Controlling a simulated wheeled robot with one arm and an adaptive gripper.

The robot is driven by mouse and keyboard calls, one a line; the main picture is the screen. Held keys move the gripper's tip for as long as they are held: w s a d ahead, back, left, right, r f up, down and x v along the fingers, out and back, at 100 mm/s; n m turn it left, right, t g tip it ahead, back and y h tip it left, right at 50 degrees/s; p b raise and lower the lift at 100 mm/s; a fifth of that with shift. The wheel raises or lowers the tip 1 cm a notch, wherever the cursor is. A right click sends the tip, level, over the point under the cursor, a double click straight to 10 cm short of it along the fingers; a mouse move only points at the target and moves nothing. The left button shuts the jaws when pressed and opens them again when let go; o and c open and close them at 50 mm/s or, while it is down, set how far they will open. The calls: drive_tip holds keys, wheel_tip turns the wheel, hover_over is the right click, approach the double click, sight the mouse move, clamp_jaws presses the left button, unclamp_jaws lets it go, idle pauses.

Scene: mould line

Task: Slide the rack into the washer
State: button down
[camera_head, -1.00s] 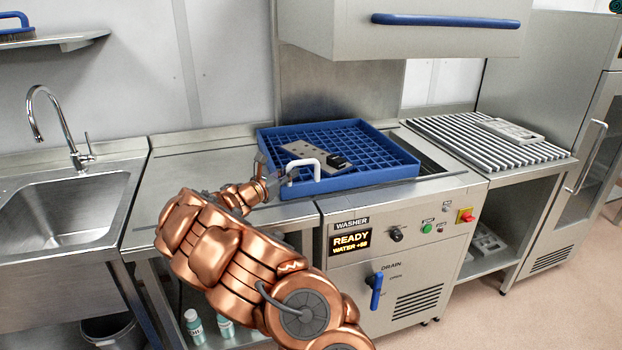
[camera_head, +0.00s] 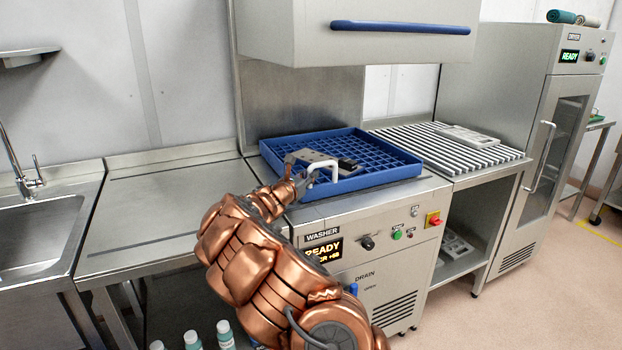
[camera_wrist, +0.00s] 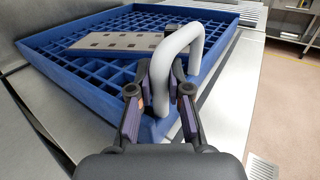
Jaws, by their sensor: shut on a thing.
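The blue grid rack (camera_head: 376,179) lies flat on top of the washer (camera_head: 380,222), below its raised hood (camera_head: 385,45). A grey plate with square holes (camera_head: 306,157) and a small dark block (camera_head: 347,164) lie in the rack. In the wrist view the plate (camera_wrist: 115,41) rests on the rack's grid (camera_wrist: 65,62). My gripper (camera_head: 306,184) is at the rack's near left corner, shut on its pale bent handle (camera_head: 338,164). In the wrist view my gripper's fingers (camera_wrist: 160,82) close around one leg of the handle (camera_wrist: 187,37). The fingers hide part of the rack's corner.
A bare steel counter (camera_head: 165,205) is left of the washer, with a sink (camera_head: 45,225) beyond. A slatted table (camera_head: 450,150) with a grey piece on it adjoins the right. A tall cabinet (camera_head: 520,130) stands far right.

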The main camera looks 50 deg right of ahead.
drive_tip(key=shift+s+d+r, duration=0.15)
drive_tip(key=shift+s, duration=0.1)
drive_tip(key=c, duration=1.6)
unclamp_jaws()
drive_tip(key=shift+o, duration=1)
drive_tip(key=shift+d, duration=0.15)
drive_tip(key=o, duration=0.3)
drive_tip(key=shift+w, duration=0.1)
drive_tip(key=shift+a, duration=0.25)
drive_tip(key=shift+a, duration=0.35)
drive_tip(key=shift+s+a, duration=0.3)
drive_tip(key=shift+a, duration=1.55)
drive_tip(key=shift+s+a, duration=0.35)
drive_tip(key=shift+a, duration=1.45)
drive_tip(key=shift+s+a, duration=0.3)
drive_tip(key=shift+a, duration=1.55)
